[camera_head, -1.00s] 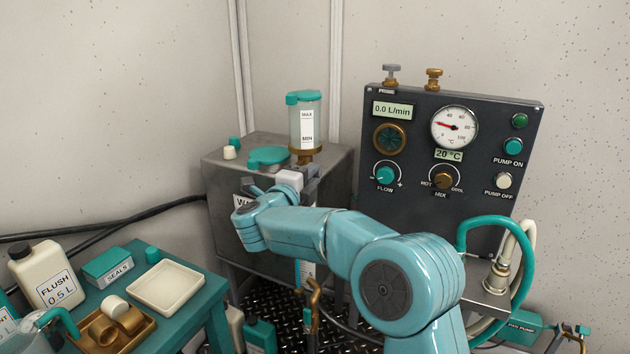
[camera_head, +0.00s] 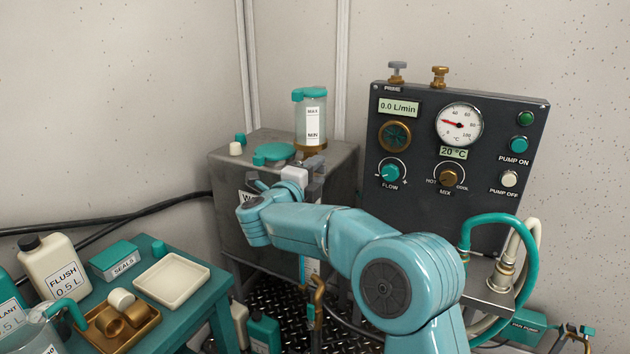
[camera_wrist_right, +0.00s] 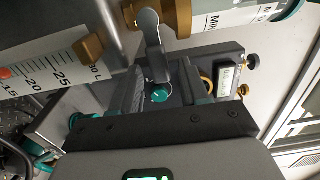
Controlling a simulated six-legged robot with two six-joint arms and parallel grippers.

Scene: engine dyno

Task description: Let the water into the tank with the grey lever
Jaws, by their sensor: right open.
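The grey tank (camera_head: 235,165) stands in the corner, with a clear filler bottle (camera_head: 312,120) marked MAX and MIN on top. The grey lever (camera_wrist_right: 151,30) shows in the right wrist view, beside a brass fitting (camera_wrist_right: 172,14) below the bottle. My right gripper (camera_head: 308,178) is at the tank's front, just below the bottle's brass base; my arm partly hides it. In the right wrist view its fingers (camera_wrist_right: 165,85) are open, with the lever beyond them; I cannot tell if they touch it. A level scale (camera_wrist_right: 45,80) with an orange float shows there. My left gripper is not in view.
A dark control panel (camera_head: 440,215) with dials and buttons stands right of the tank. Teal and cream hoses (camera_head: 465,235) hang by it. A teal table (camera_head: 207,295) at lower left holds bottles, a cream tray (camera_head: 172,281) and a brass tray (camera_head: 150,322).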

